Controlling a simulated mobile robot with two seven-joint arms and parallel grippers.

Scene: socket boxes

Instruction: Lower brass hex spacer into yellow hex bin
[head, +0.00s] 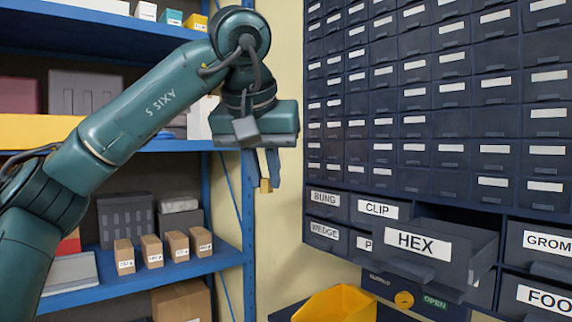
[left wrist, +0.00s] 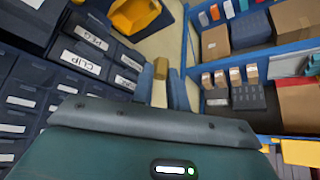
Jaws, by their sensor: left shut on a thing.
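My left gripper (head: 263,166) points down and is shut on the brass hex spacer (head: 265,186), a small tan-gold piece at its fingertips. In the left wrist view the spacer (left wrist: 160,68) shows between the fingertips. The yellow bin (head: 338,304) is at the bottom of the head view, below and right of the spacer and apart from it. No hex label shows on it, and its lower part is cut off. It also shows at the top of the left wrist view (left wrist: 124,20). My right gripper is not in view.
A dark drawer marked HEX (head: 425,246) stands pulled out of the drawer cabinet (head: 430,120), right of the yellow bin. Blue shelves (head: 165,282) with small brown boxes (head: 176,246) stand at left. A pale wall is behind my gripper; open air lies between gripper and cabinet.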

